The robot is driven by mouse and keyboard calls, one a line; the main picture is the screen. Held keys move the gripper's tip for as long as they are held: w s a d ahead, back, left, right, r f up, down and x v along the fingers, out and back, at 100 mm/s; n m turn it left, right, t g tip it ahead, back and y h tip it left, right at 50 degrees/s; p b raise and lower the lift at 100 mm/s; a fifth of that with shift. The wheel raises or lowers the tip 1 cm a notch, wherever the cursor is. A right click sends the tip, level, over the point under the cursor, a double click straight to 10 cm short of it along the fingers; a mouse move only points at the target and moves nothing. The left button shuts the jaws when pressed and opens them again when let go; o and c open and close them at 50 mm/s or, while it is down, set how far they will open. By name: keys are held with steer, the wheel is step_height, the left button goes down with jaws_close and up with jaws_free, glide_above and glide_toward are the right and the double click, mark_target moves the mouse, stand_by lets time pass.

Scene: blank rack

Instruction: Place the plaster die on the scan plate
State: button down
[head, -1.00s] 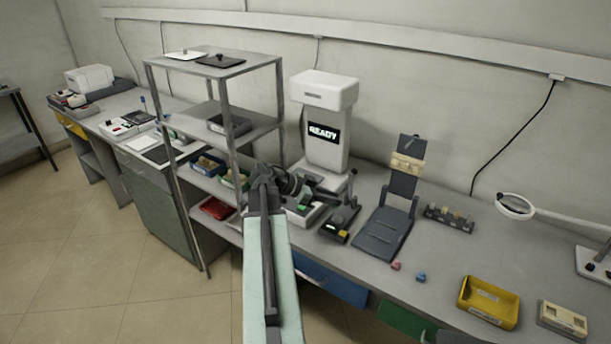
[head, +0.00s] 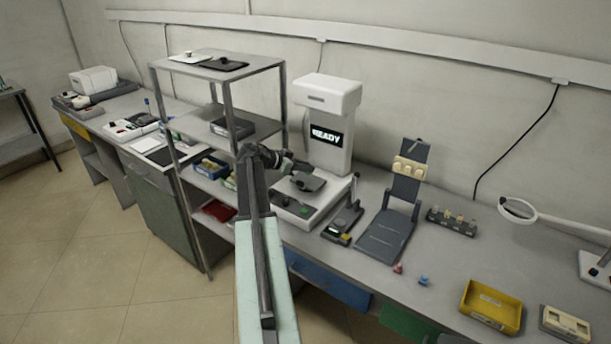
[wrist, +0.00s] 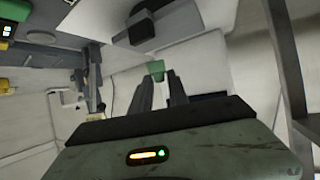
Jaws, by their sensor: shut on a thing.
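The scan plate (head: 309,183) is a dark plate on the white base of the scanner (head: 326,125), whose screen reads READY. A dark plate on a white base, apparently the same one, shows at the top of the wrist view (wrist: 141,30). My gripper (head: 312,170) is just above and to the left of the plate in the head view. In the wrist view its fingers (wrist: 158,84) are closed around a small green piece (wrist: 156,67), apparently the plaster die. In the head view the piece cannot be made out.
A grey shelf rack (head: 228,110) stands close left of my gripper. Right of the scanner are a small lever device (head: 343,222), a dark stand (head: 386,236) and a peg block (head: 451,222). A yellow tray (head: 490,306) lies further right. Bench in front of the tray's left side is mostly clear.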

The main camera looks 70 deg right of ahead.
mark_target(305, 180)
steer(key=shift+w+d, duration=0.25)
steer(key=shift+d, duration=0.3)
steer(key=f+b, duration=0.4)
steer(key=shift+d, duration=0.25)
steer(key=shift+r, duration=0.2)
steer(key=shift+f, duration=0.15)
steer(key=c, duration=1.3)
jaws_free()
